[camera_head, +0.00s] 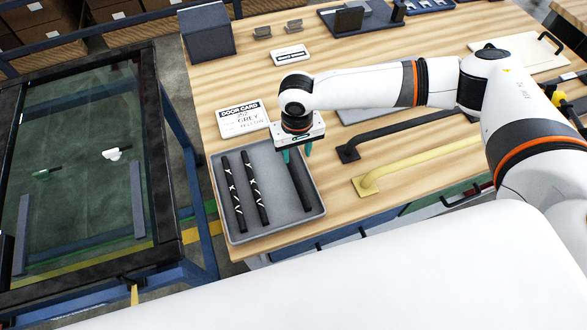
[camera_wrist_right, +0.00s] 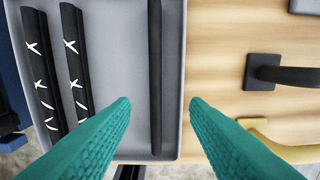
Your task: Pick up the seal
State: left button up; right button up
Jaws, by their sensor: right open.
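A grey tray (camera_head: 268,228) at the table's front left corner holds three black strips. The plain strip (camera_head: 301,188) lies along the tray's right side. Two strips with white marks, the left one (camera_head: 233,195) and the middle one (camera_head: 256,188), lie to its left. Which one the task calls the seal is not labelled. My right gripper (camera_head: 297,153) is open and empty above the tray, pointing down over the far end of the plain strip. In the right wrist view the plain strip (camera_wrist_right: 155,60) runs between the teal fingertips, apart from them. My left gripper is not in view.
A door card (camera_head: 243,118) lies behind the tray. A black handle (camera_head: 400,135) and a yellow handle (camera_head: 400,172) lie to the right. A dark-framed glass panel (camera_head: 85,150) stands left of the table. A dark box (camera_head: 207,33) sits at the back left.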

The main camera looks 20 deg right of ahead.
aim_at(294, 171)
notch_tip(294, 171, down, 2)
jog(key=shift+f, duration=0.2)
jog(key=shift+a+f+p, duration=0.1)
jog(key=shift+f+p, duration=0.25)
jog(key=shift+f, duration=0.2)
jog(key=f, duration=0.2)
jog(key=f+p, duration=0.1)
jog(key=shift+s+a+f, duration=0.1)
jog(key=shift+a+f, duration=0.15)
jog(key=shift+f, duration=0.6)
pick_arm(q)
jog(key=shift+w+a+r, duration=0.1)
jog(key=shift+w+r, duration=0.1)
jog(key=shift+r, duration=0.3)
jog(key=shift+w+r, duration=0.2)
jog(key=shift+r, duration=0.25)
pick_arm(e)
grip_shut()
